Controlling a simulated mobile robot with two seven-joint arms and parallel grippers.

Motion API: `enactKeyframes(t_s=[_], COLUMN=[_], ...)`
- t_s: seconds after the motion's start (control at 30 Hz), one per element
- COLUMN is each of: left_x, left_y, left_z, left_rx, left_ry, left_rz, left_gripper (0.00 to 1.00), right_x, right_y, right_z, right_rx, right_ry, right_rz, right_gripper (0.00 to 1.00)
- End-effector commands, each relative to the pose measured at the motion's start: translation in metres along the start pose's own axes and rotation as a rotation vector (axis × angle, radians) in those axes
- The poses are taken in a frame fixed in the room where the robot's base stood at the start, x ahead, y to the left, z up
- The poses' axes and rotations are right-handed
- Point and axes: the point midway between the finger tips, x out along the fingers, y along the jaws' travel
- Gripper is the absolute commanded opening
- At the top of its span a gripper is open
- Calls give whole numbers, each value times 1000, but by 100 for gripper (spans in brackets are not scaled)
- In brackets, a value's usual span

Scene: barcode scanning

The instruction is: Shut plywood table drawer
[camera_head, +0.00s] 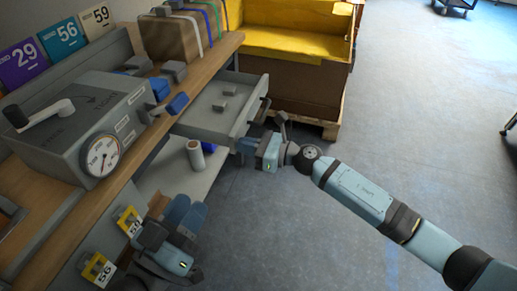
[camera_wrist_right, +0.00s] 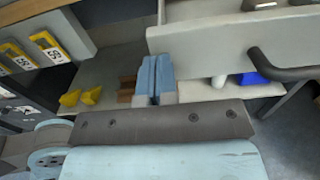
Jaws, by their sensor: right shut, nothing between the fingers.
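The grey drawer (camera_head: 216,124) stands pulled out from under the plywood table top (camera_head: 212,54), with small grey blocks inside. Its dark handle (camera_head: 262,110) is on the front face. In the right wrist view the drawer front (camera_wrist_right: 215,38) runs across the top, and the handle (camera_wrist_right: 290,72) shows at right. My right gripper (camera_head: 243,146) is shut and empty beside the drawer's near front corner. In the wrist view its blue fingers (camera_wrist_right: 156,62) overlap the drawer front's lower edge; contact is unclear. My left gripper (camera_head: 190,212) is low by the table's near side, its opening unclear.
A grey machine with a dial (camera_head: 104,155) and a box (camera_head: 172,38) stand on the table. A white roll (camera_head: 195,154) stands on the lower shelf (camera_head: 172,178). A yellow-lined crate (camera_head: 300,70) on a pallet is behind the drawer.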

Motion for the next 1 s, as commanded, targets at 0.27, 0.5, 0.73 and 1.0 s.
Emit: enactKeyframes(t_s=[0.27,0.5,0.73,1.0], left_x=[0,0,-2,-3], left_y=[0,-1,-2,-6], left_z=[1,1,9,27], left_rx=[0,2,-2,1], left_ry=[-5,-6,-26,-88], left_rz=[0,-1,-2,4], left_gripper=[30,30,30,30], right_x=[3,7,37,100], right_y=[0,0,1,1], right_z=[0,0,0,-2], right_rx=[1,1,0,0], right_ry=[0,-1,-3,-3], right_rz=[0,1,4,4], right_gripper=[0,0,0,0])
